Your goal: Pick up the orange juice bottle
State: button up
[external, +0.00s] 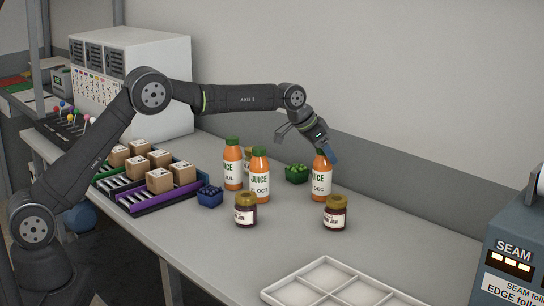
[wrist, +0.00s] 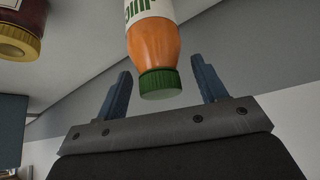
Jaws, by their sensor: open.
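Three orange juice bottles stand on the bench in the external view. One with a DEC label (external: 321,180) is on the right, one with an OCT label (external: 260,178) is in the middle, and one partly hidden one, its label ending in UL (external: 233,165), is at the left. My gripper (external: 330,157) is at the top of the DEC bottle and hides its cap. In the wrist view, a juice bottle with a green cap (wrist: 160,84) shows between the two blue fingers of my gripper (wrist: 160,90). The fingers are apart, with gaps on both sides of the cap.
Jam jars (external: 335,213) (external: 246,210) stand in front of the bottles. A green basket (external: 297,174) is behind, a blue one (external: 210,197) at left. Boxes sit in trays at left. An empty white divided tray (external: 330,277) lies in front; the bench right of the DEC bottle is clear.

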jog(key=shift+w+d+f, duration=0.1)
jog(key=shift+d+f, duration=0.2)
jog(key=shift+f, duration=0.15)
jog(key=shift+c, duration=0.5)
grip_shut()
jog(key=shift+r, duration=0.1)
